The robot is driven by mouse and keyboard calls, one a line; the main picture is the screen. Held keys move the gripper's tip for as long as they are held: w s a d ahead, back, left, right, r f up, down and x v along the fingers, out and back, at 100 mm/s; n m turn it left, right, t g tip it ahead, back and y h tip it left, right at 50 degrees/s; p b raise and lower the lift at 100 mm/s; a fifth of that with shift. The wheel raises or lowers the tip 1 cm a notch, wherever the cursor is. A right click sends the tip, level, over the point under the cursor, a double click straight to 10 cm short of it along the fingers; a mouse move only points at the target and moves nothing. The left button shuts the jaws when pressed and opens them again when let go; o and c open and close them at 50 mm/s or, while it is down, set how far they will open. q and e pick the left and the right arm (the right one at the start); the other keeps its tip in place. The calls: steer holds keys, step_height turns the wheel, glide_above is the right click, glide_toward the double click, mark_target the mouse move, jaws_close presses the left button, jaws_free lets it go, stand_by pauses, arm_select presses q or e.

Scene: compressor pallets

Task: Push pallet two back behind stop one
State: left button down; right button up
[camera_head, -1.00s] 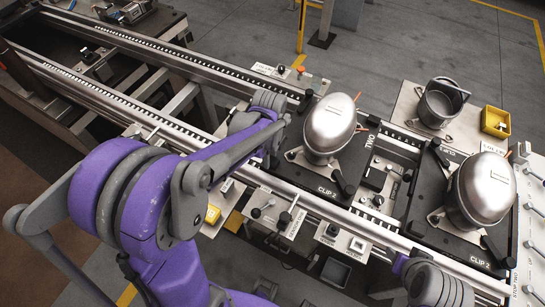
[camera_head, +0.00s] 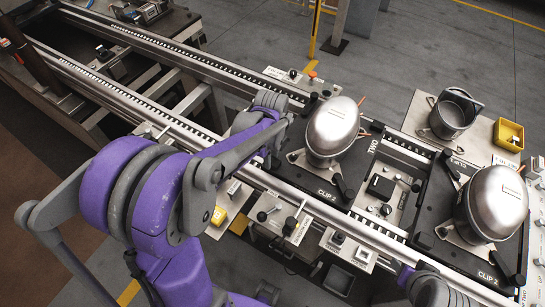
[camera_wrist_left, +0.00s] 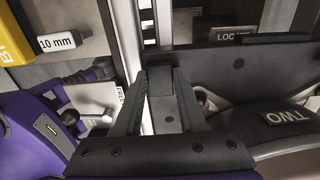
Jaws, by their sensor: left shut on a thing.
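Pallet two (camera_head: 322,190) is a dark plate marked TWO and CLIP 2, lying across the twin rails with a silver dome-topped compressor (camera_head: 333,128) on it. Its TWO label side also shows in the left wrist view (camera_wrist_left: 235,62). My left gripper (camera_head: 277,125) is at the pallet's left edge, partly hidden by its own arm. In the left wrist view its fingers (camera_wrist_left: 162,105) are shut on a dark part at the pallet's edge. A black block (camera_head: 380,187) sits between the rails, right of pallet two; I cannot read whether it is stop one.
A second dark pallet (camera_head: 440,200) with a silver compressor (camera_head: 495,203) stands to the right, past a gap. A pot (camera_head: 453,112) and a yellow bin (camera_head: 508,135) are behind it. The rails (camera_head: 160,95) left of pallet two are clear.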

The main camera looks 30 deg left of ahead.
arm_select(q)
steer(key=shift+c, duration=2)
jaws_free()
step_height(320, 180, up, 11)
steer(key=shift+p, duration=0.45)
steer(key=shift+f, duration=0.1)
steer(key=s+d+f+n+t, duration=0.4)
steer(key=s+d+n, duration=0.4)
steer(key=n, duration=1)
steer(key=s+t, duration=0.1)
steer(key=s, duration=0.3)
steer(key=shift+s+t, duration=0.3)
